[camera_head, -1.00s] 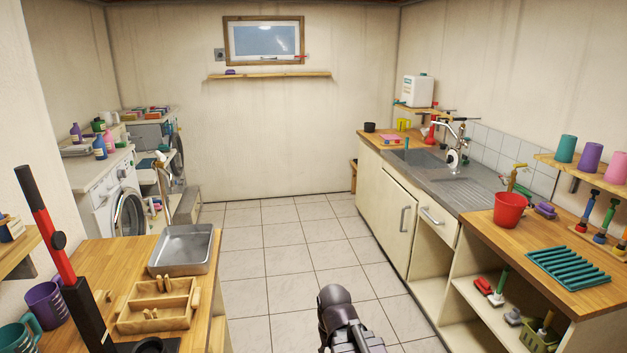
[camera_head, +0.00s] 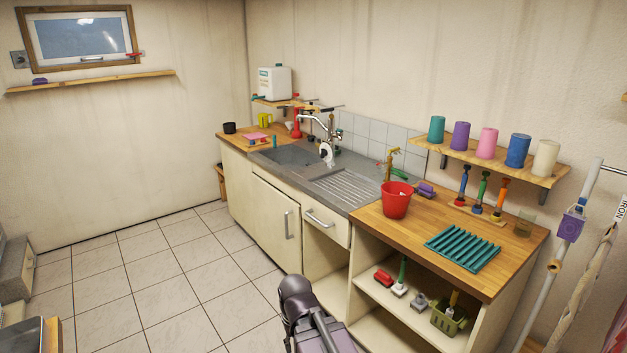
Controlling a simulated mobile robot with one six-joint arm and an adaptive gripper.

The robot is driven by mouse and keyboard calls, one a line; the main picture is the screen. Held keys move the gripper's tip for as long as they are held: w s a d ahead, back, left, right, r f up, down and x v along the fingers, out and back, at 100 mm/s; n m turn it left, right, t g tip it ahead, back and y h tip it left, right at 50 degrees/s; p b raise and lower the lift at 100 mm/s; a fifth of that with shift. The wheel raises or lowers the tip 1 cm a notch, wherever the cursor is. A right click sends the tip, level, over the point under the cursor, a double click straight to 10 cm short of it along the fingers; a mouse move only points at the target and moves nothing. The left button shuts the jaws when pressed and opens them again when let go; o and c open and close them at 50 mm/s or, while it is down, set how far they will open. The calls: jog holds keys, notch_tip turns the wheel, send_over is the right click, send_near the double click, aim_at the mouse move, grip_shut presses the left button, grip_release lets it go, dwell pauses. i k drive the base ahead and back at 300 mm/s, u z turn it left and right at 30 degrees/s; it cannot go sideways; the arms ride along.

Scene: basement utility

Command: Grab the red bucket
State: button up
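The red bucket (camera_head: 396,201) stands upright on the wooden counter to the right of the sink's drainer. A brass-coloured tap or spout shows just behind and above its rim. Part of my arm shows at the bottom middle of the picture, in front of the counter and well short of the bucket. My gripper's fingers cannot be made out, and nothing touches the bucket.
A teal rack (camera_head: 463,248) lies right of the bucket, and purple sponges (camera_head: 426,190) sit beside it. A wall shelf (camera_head: 500,159) holds several coloured cups above. Open shelves below hold brushes and a green basket (camera_head: 449,318). The tiled floor (camera_head: 165,275) at left is clear.

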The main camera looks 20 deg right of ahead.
aim_at(399, 200)
jog(key=z, duration=0.35)
jog(key=i, duration=0.85)
jog(key=z, duration=0.35)
